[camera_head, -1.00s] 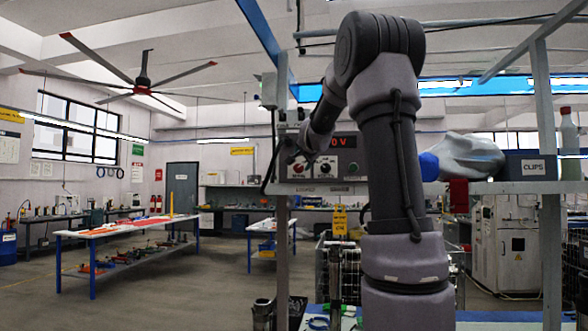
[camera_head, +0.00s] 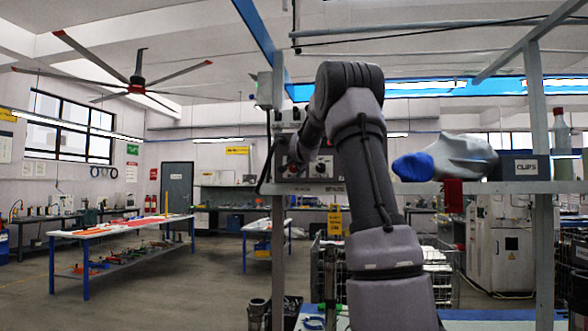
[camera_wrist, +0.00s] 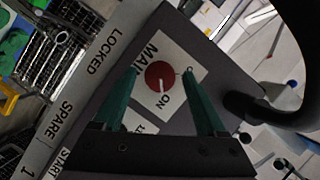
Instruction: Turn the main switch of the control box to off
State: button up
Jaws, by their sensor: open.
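The control box (camera_head: 325,172) stands on the shelf behind my arm in the head view, its upper part mostly covered. In the wrist view its grey face (camera_wrist: 85,105) fills the middle. The main switch (camera_wrist: 160,75) is a round red knob on a white label reading MAIN. Its white pointer line points toward the word ON. A second word by the right finger is mostly covered. My gripper (camera_wrist: 160,73) is open, with one green finger to each side of the knob in the picture. I cannot tell whether the fingers touch it or how far off it they are.
On the same shelf (camera_head: 500,188), right of my arm, are a blue and grey wrapped thing (camera_head: 445,160) and a box marked CLIPS (camera_head: 525,166). A grey post (camera_head: 279,240) stands left of my arm. In the wrist view, labels LOCKED and SPARE run along the edge.

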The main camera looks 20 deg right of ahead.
grip_shut()
jog(key=shift+w+a+n, duration=0.1)
jog(key=shift+n, duration=0.2)
jog(key=shift+a+n+g+h, duration=0.1)
jog(key=shift+n+g+h, duration=0.5)
jog(key=shift+n, duration=0.5)
jog(key=n+g, duration=0.1)
jog(key=n+g+h, duration=0.1)
jog(key=n, duration=0.1)
jog(key=shift+w+r+n+h, duration=0.1)
jog(key=shift+n+h, duration=0.2)
jog(key=n+g+h, duration=0.1)
jog(key=n, duration=0.2)
jog(key=shift+a+h, duration=0.15)
jog(key=shift+h, duration=0.25)
jog(key=shift+w+n+g+h, duration=0.1)
jog(key=shift+n+g+h, duration=0.65)
jog(key=shift+n, duration=0.75)
jog(key=shift+t+h, duration=0.25)
